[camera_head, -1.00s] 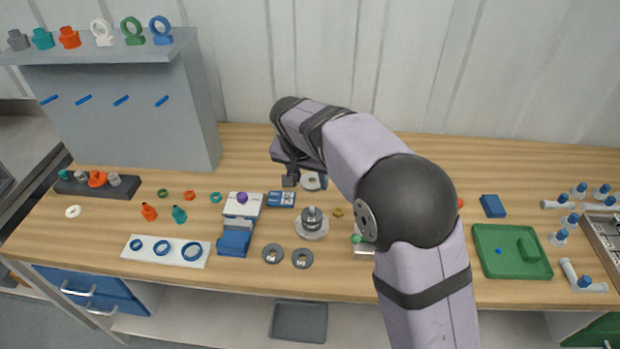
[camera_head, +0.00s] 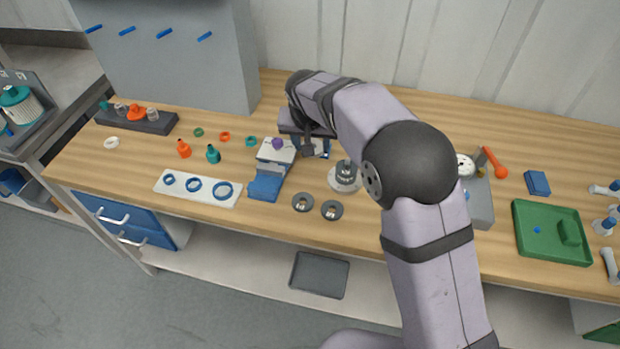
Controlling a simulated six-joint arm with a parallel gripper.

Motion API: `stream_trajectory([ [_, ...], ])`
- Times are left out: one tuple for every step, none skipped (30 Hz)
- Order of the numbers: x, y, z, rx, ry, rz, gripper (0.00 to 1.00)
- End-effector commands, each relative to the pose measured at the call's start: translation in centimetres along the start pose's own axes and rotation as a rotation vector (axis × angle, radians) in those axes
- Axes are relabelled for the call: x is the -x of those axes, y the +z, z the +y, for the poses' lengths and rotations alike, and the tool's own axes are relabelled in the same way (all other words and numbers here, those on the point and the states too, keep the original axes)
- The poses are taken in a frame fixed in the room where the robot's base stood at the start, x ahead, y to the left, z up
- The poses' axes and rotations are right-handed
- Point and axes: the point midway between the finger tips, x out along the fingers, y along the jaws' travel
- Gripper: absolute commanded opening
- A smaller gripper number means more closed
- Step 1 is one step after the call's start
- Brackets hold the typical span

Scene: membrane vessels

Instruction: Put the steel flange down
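My gripper (camera_head: 308,150) is small and dark, pointing down over the bench beside the blue-and-white card (camera_head: 325,145), which it partly covers. Its fingertips are too small and shadowed to show whether they are open or shut, or whether they hold the steel flange. I cannot tell for sure which piece is that flange. Two dark grey rings, one at left (camera_head: 302,202) and one at right (camera_head: 332,210), lie flat near the front edge. A steel cylinder (camera_head: 346,170) stands on a pale round disc (camera_head: 344,184), just left of my arm's elbow.
A white plate (camera_head: 198,189) with blue rings lies further left. A green tray (camera_head: 552,250) and a grey block (camera_head: 480,207) are at right. My arm hides part of the bench.

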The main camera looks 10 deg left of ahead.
Motion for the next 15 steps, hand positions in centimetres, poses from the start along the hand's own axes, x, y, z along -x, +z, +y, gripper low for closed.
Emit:
stream_trajectory([
  [-0.6, 0.2, -0.6, 0.017, -0.009, 0.003, 0.17],
  [-0.7, 0.2, -0.8, 0.025, -0.012, 0.003, 0.17],
  [-0.8, 0.3, -0.9, 0.032, -0.015, 0.004, 0.17],
  [-0.8, 0.3, -1.0, 0.036, -0.016, 0.004, 0.17],
  [-0.8, 0.3, -1.1, 0.039, -0.017, 0.004, 0.17],
  [-0.9, 0.3, -1.1, 0.040, -0.017, 0.004, 0.17],
  [-1.0, 0.4, -1.1, 0.040, -0.016, 0.004, 0.17],
  [-1.1, 0.4, -1.1, 0.040, -0.016, 0.003, 0.17],
  [-1.4, 0.6, -1.0, 0.039, -0.016, 0.003, 0.17],
  [-1.7, 0.7, -1.0, 0.039, -0.016, 0.003, 0.17],
  [-2.0, 0.9, -1.0, 0.039, -0.014, 0.001, 0.17],
  [-2.6, 1.1, -1.0, 0.039, -0.014, 0.001, 0.17],
  [-3.0, 1.3, -1.0, 0.040, -0.014, 0.000, 0.17],
  [-3.4, 1.5, -1.0, 0.040, -0.014, 0.000, 0.17],
  [-4.0, 1.7, -1.0, 0.039, -0.014, 0.000, 0.17],
])
